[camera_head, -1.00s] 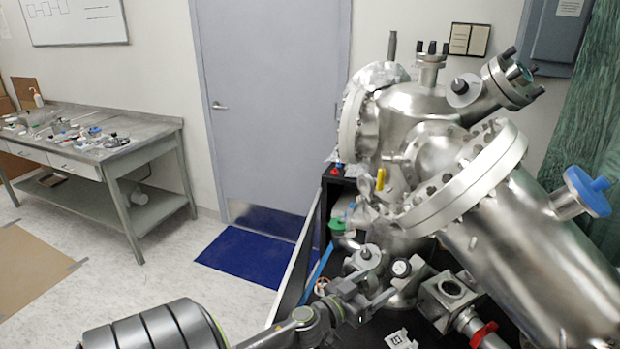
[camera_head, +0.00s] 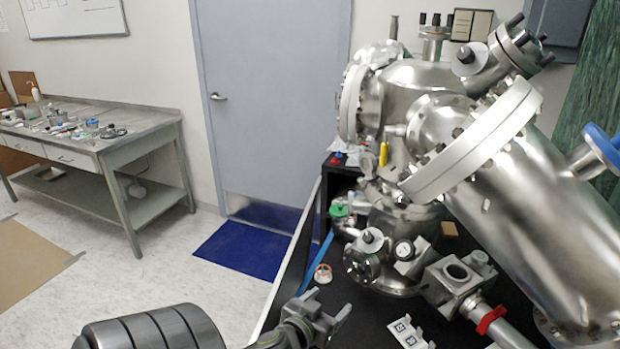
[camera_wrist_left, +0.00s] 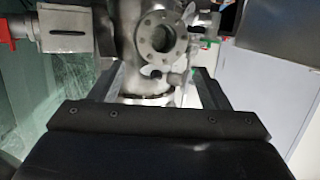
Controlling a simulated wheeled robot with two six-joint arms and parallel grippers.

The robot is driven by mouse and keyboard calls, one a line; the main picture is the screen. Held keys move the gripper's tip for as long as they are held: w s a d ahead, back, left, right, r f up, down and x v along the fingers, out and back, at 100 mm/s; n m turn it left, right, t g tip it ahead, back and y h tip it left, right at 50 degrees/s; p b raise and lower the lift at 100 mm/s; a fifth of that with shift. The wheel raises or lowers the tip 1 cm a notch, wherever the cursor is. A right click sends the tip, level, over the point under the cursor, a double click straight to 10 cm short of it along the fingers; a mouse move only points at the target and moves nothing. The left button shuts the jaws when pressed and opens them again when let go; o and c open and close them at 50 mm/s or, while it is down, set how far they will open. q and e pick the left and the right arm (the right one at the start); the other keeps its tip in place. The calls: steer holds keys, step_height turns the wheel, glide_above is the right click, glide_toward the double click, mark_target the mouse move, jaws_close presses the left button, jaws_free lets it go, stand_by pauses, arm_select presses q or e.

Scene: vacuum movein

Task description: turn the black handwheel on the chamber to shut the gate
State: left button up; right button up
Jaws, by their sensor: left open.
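The steel chamber (camera_head: 425,100) fills the right of the head view. A dark round knob (camera_head: 371,239) sits on a small valve (camera_head: 362,262) low on its front; another black knob (camera_head: 466,54) is high up. I cannot tell for sure which is the handwheel. My left gripper (camera_head: 331,310) is open and empty, in front of and below the low valve, apart from it. In the left wrist view, its two fingers (camera_wrist_left: 155,82) stand apart, with a round bolted flange (camera_wrist_left: 157,40) beyond the gap. My right gripper is not in view.
A block-shaped fitting (camera_head: 455,280) with a red-clamped pipe stands right of the low valve. A marker card (camera_head: 408,332) and a small roll (camera_head: 323,274) lie on the black surface. A workbench (camera_head: 100,150) with small items stands at the left.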

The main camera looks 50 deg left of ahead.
arm_select(q)
steer(key=s+f+g, duration=0.1)
steer(key=f, duration=0.1)
steer(key=s+d+f+g, duration=0.1)
steer(key=s+f+g, duration=0.1)
steer(key=f, duration=0.1)
steer(key=s+f+g, duration=0.1)
steer(key=s+f, duration=0.1)
steer(key=shift+s+d+f+g, duration=0.1)
steer(key=shift+d+f+g, duration=0.05)
steer(key=shift+f+g, duration=0.2)
steer(key=shift+s+d+f+g, duration=0.25)
steer(key=shift+s+f, duration=0.2)
steer(key=shift+f, duration=0.1)
